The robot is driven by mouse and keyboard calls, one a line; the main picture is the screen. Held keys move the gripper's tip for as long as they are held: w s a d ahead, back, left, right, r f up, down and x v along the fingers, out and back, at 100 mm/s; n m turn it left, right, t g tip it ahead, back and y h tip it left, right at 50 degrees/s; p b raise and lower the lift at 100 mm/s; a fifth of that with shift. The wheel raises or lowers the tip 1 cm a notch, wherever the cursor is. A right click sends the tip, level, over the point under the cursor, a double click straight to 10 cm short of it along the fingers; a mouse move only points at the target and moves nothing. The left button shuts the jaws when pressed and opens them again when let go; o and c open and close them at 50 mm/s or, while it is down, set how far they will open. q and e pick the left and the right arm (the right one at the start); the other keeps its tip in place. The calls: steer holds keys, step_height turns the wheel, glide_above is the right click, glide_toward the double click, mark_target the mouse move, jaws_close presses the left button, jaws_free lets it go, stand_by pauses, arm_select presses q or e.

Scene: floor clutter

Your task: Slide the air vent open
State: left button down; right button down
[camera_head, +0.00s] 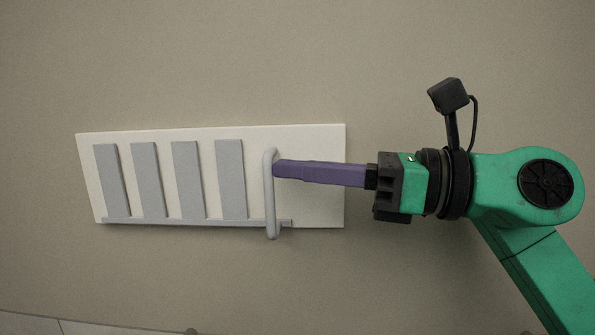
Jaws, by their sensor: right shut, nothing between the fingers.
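The air vent (322,145) is a white rectangular plate on the beige wall, left of centre. Several grey slats (187,180) stand in a row on it, joined by a thin grey rail (150,221) along the bottom. A light grey upright bar handle (269,205) stands out at the right end of the slats. My right gripper (276,169) comes in from the right with its purple fingers shut and nothing between them. The fingertips are at the right side of the handle's upper half, touching or very near it. My left gripper is out of view.
The wall (250,60) around the vent is plain and clear. A strip of pale floor (30,324) shows at the bottom left. My green right arm fills the lower right.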

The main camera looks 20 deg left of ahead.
steer(key=shift+a+f, duration=0.3)
stand_by(0.4)
